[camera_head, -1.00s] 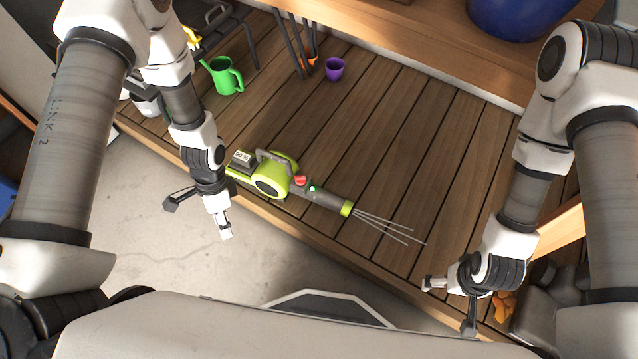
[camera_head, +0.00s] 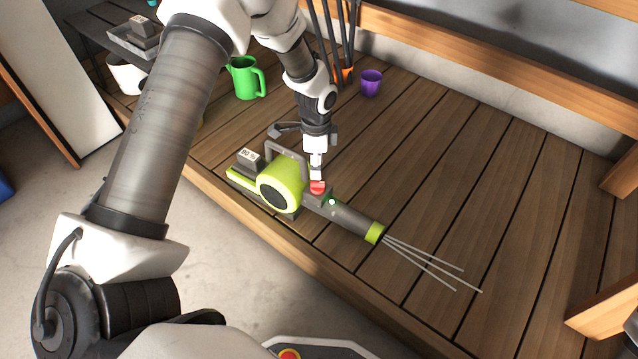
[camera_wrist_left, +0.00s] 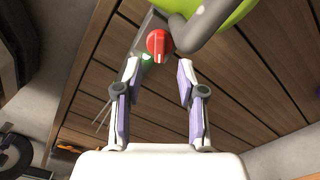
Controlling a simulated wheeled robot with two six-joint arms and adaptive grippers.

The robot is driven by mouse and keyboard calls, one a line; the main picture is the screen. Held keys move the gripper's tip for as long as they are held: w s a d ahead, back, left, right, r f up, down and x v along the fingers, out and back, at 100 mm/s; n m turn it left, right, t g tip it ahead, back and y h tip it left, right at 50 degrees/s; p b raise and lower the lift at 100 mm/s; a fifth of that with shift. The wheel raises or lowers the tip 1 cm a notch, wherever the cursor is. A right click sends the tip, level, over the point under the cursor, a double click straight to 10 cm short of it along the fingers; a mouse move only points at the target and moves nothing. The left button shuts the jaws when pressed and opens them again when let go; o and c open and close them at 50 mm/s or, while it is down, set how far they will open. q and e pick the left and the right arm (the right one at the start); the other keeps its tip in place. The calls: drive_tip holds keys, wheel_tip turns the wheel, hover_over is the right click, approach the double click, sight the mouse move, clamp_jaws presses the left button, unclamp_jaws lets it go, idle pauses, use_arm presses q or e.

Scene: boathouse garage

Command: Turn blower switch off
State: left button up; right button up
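The leaf blower (camera_head: 281,188) is lime green and grey and lies on the wooden deck. A red knob (camera_head: 317,187) sits on its grey body, close to a glowing green light (camera_head: 332,202). Thin pale streaks (camera_head: 432,264) fan out from its nozzle. My left gripper (camera_head: 316,173) is over the red knob, pointing down. In the left wrist view, the gripper (camera_wrist_left: 159,73) has its two fingers spread, and the red knob (camera_wrist_left: 158,42) with a pale line on it shows just beyond the fingertips. I cannot tell whether they touch it.
The blower's grey handle (camera_head: 287,150) rises close to the left gripper. A green jug (camera_head: 246,79) and a purple cup (camera_head: 371,83) stand farther back. The deck's front edge (camera_head: 330,277) drops to the concrete floor. The deck to the right is clear.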

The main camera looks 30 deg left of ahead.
sight(316, 182)
use_arm(q)
wheel_tip(316, 182, down, 6)
drive_tip(key=b, duration=0.2)
drive_tip(key=shift+b, duration=0.4)
drive_tip(key=shift+r, duration=0.1)
clamp_jaws()
